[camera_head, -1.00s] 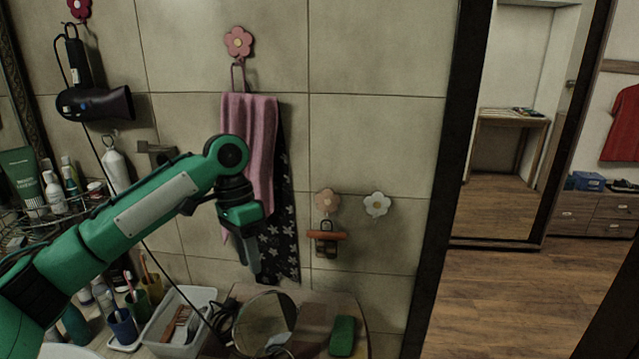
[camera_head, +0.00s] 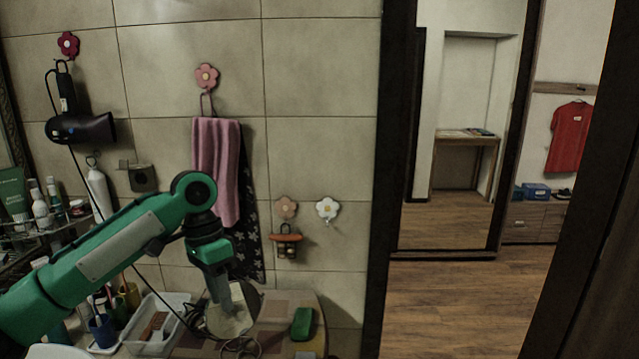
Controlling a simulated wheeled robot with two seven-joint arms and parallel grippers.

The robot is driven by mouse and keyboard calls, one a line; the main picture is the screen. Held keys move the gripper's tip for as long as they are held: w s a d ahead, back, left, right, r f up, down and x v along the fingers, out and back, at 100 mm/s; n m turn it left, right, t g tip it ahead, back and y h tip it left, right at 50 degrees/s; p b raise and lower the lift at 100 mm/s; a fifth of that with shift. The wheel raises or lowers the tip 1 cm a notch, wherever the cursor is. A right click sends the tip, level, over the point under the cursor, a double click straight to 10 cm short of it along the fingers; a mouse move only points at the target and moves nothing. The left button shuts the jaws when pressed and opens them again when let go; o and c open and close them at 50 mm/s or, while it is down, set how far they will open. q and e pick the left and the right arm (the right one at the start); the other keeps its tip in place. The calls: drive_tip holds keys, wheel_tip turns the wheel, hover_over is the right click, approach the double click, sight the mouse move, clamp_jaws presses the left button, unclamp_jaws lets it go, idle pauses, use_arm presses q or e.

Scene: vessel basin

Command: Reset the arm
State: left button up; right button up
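My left arm is green and comes in from the left in the head view. Its gripper (camera_head: 222,294) points down in front of the round mirror (camera_head: 238,318) on the counter. The fingers are seen edge-on and partly blend with the mirror, so I cannot tell whether they are open or shut. No held object can be made out. My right arm and gripper are not in view.
A white basket (camera_head: 150,335), a cup of toothbrushes (camera_head: 101,331) and a green item (camera_head: 302,323) stand on the counter (camera_head: 275,340). A pink towel (camera_head: 215,165) and a hair dryer (camera_head: 80,128) hang on the wall. A doorway with open floor (camera_head: 450,310) lies right.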

use_arm(q)
drive_tip(key=s+d+f+t+h, duration=0.1)
drive_tip(key=s+d+f, duration=0.25)
drive_tip(key=f, duration=0.45)
drive_tip(key=s+d+f+t+h, duration=0.1)
drive_tip(key=s+d+f, duration=0.2)
drive_tip(key=s+f, duration=0.35)
drive_tip(key=s+d+f+t+h, duration=0.1)
drive_tip(key=s+d+f, duration=0.15)
drive_tip(key=f, duration=0.75)
drive_tip(key=s+a+f+n+t+y, duration=0.15)
drive_tip(key=s+a+f+n, duration=0.25)
drive_tip(key=s+a, duration=0.4)
drive_tip(key=s+a+f+n+t+y, duration=0.1)
drive_tip(key=s+a+f+n+y, duration=0.2)
drive_tip(key=s+a+f, duration=0.5)
drive_tip(key=s+d+f+g, duration=0.1)
drive_tip(key=s+f, duration=0.1)
drive_tip(key=f, duration=1.2)
drive_tip(key=s+d+f, duration=0.1)
drive_tip(key=f, duration=1.2)
drive_tip(key=s+a+f+g, duration=0.1)
drive_tip(key=s+a+f, duration=0.2)
drive_tip(key=s+f, duration=1.6)
drive_tip(key=shift+a+f, duration=0.2)
